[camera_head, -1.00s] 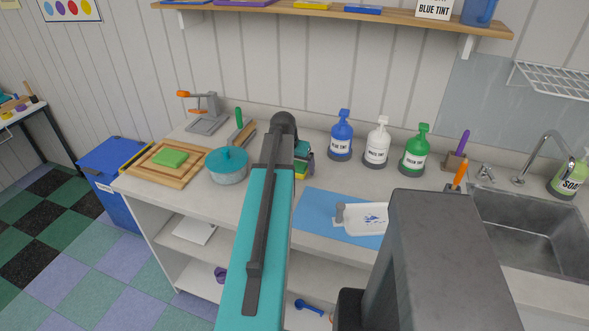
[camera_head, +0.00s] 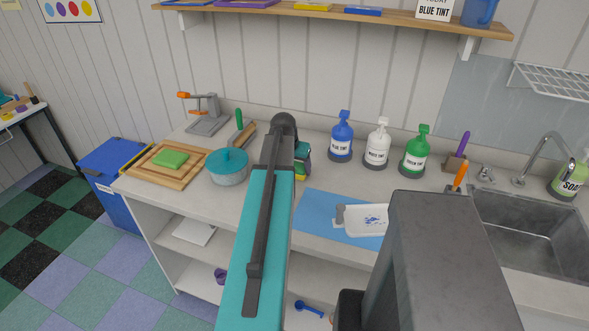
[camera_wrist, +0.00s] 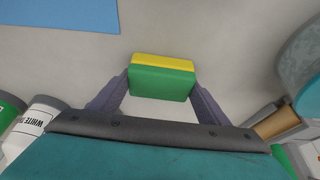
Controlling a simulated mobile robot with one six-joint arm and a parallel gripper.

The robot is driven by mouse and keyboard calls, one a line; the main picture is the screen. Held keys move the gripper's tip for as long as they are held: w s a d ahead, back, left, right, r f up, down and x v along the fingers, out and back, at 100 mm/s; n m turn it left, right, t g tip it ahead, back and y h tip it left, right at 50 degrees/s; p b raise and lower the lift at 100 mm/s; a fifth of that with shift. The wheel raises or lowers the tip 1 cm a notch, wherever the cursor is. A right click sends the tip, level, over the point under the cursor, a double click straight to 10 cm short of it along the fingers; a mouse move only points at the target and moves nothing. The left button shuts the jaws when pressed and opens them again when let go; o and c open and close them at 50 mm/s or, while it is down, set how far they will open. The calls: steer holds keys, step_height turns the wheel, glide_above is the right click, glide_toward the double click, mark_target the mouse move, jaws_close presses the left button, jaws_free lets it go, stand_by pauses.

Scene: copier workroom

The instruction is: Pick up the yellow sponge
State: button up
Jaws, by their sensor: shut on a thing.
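The yellow sponge (camera_wrist: 163,62) has a green layer (camera_wrist: 160,83) that faces the wrist camera, with the yellow layer along its far edge. My gripper (camera_wrist: 160,79) is shut on it, with one dark finger at each end. In the head view my gripper (camera_head: 303,160) is over the counter, right of the teal pot, and mostly hidden behind my arm. Only a small bit of the sponge (camera_head: 300,178) shows there. I cannot tell whether the sponge touches the counter.
The teal pot (camera_head: 227,168) and a wooden board (camera_head: 140,168) with a green block stand left. Blue (camera_head: 341,138), white (camera_head: 376,146) and green (camera_head: 415,154) pump bottles stand right. A blue mat (camera_head: 320,212) with a white tray lies in front of them. The sink (camera_head: 535,235) is far right.

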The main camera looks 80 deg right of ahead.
mark_target(295, 165)
steer(key=shift+r+b, duration=1.25)
steer(key=shift+r, duration=3.75)
steer(key=o, duration=0.4)
steer(key=shift+c, duration=1.4)
steer(key=shift+s+a, duration=0.1)
steer(key=shift+s, duration=0.05)
